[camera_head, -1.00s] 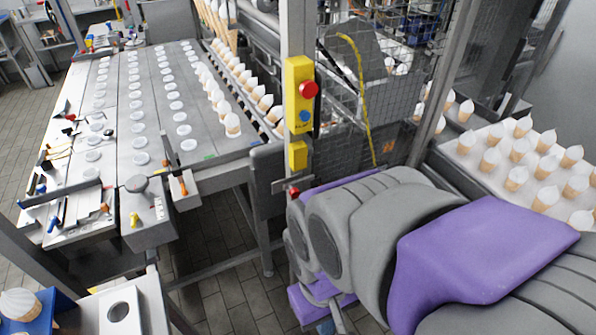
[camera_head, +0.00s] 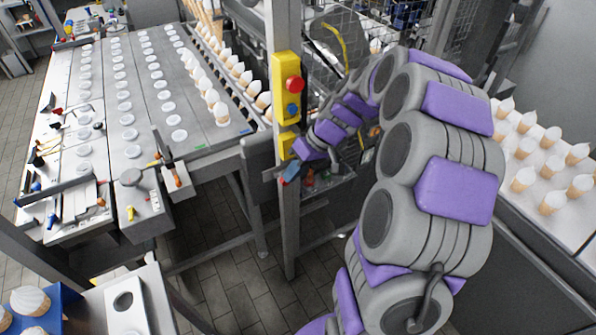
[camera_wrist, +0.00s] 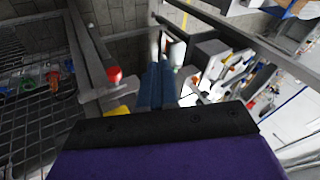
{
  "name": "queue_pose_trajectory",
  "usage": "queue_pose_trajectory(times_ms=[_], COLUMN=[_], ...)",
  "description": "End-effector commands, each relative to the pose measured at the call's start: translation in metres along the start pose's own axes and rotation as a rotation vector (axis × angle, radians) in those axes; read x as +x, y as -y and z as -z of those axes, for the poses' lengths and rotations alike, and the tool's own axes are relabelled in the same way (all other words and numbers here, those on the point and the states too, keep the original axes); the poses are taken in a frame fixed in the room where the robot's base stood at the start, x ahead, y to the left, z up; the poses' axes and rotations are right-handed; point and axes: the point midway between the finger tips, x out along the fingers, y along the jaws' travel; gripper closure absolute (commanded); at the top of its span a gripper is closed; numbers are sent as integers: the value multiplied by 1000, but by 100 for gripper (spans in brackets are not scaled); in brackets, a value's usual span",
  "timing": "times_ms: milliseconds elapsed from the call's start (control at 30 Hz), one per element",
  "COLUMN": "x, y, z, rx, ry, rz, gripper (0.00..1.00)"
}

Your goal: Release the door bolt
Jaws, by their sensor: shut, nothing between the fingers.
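The door bolt's red knob (camera_wrist: 114,74) shows in the wrist view on a grey metal fitting, just left of my fingers. My gripper (camera_head: 290,172) is at the post below the yellow control box. In the wrist view, the blue fingers of my gripper (camera_wrist: 158,85) are together with nothing between them. The fingers look beside the knob, not around it; I cannot tell whether they touch it. In the head view my gripper hides most of the bolt.
The yellow control box (camera_head: 287,88) with red and blue buttons is on the post right above my gripper. The mesh guard (camera_wrist: 35,100) fills the left of the wrist view. A long conveyor table (camera_head: 150,95) with white discs and cones stands left of the post.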

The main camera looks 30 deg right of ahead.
Motion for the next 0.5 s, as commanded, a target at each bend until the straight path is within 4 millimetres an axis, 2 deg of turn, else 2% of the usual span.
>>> queue_pose_trajectory(times_ms=[33, 100, 200, 300, 400, 500], x=[-5, -9, -15, -19, -22, -23], y=[-25, -57, -98, -131, -151, -162], z=[7, 12, 15, 13, 11, 10], rx=[7, 5, 3, 2, 1, -1], ry=[-38, -88, -148, -193, -221, -236], rz=[4, 3, -9, -23, -36, -45], gripper=[100, 100, 100, 100, 100, 100])
